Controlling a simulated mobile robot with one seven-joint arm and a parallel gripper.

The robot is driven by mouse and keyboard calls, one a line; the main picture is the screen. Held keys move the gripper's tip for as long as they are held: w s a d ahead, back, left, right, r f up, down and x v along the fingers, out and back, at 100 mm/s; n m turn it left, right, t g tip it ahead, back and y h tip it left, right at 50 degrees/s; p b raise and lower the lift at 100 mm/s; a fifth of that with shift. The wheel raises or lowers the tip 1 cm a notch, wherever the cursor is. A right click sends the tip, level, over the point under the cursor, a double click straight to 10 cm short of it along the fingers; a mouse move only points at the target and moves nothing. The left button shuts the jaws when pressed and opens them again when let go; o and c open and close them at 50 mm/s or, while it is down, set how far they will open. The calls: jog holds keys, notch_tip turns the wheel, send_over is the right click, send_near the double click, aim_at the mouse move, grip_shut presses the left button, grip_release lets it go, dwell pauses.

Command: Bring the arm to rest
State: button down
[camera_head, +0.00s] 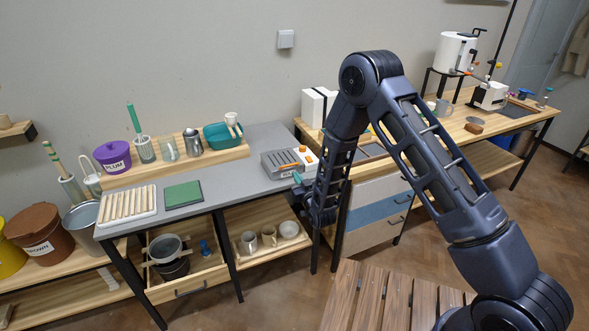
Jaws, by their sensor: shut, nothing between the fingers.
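My arm rises from the lower right, bends at the top and hangs down toward the front edge of the grey counter (232,160). My gripper (299,181) is at its lower end, small and partly hidden by my own wrist. It is shut and holds nothing. It is close in front of a grey device with orange knobs (283,164); I cannot tell whether they touch.
An open drawer (190,279) juts out below. A slatted wooden surface (372,300) lies low in front.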

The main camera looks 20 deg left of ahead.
jog(key=w+d+r+m+h, duration=0.2)
jog(key=w+d+r+h, duration=0.2)
jog(key=w+d+r, duration=0.7)
jog(key=d+r+m+g+h, duration=0.1)
jog(key=d+r+h, duration=0.1)
jog(key=d+r, duration=0.6)
jog(key=d+r+m+g+h, duration=0.1)
jog(key=d+r+h, duration=0.1)
jog(key=d+r, duration=0.6)
jog(key=s+d+r+m+g+h, duration=0.1)
jog(key=s+d+r, duration=0.15)
jog(key=d, duration=0.45)
jog(key=s+d+r+m+g+h, duration=0.1)
jog(key=s+d, duration=0.3)
jog(key=d, duration=0.3)
jog(key=s+d+r+g+h, duration=0.1)
jog(key=s+d+r, duration=0.1)
jog(key=s+d, duration=0.35)
jog(key=s+d+r+m+g+h, duration=0.1)
jog(key=s+d, duration=0.6)
jog(key=s, duration=0.2)
jog(key=s+d+r+m+g+h, duration=0.1)
jog(key=s+d+m+g, duration=0.1)
jog(key=s+d, duration=0.5)
jog(key=s, duration=0.3)
jog(key=shift+s+r+g+h, duration=0.15)
jog(key=shift+r+g+h, duration=0.1)
jog(key=shift+g+h, duration=0.05)
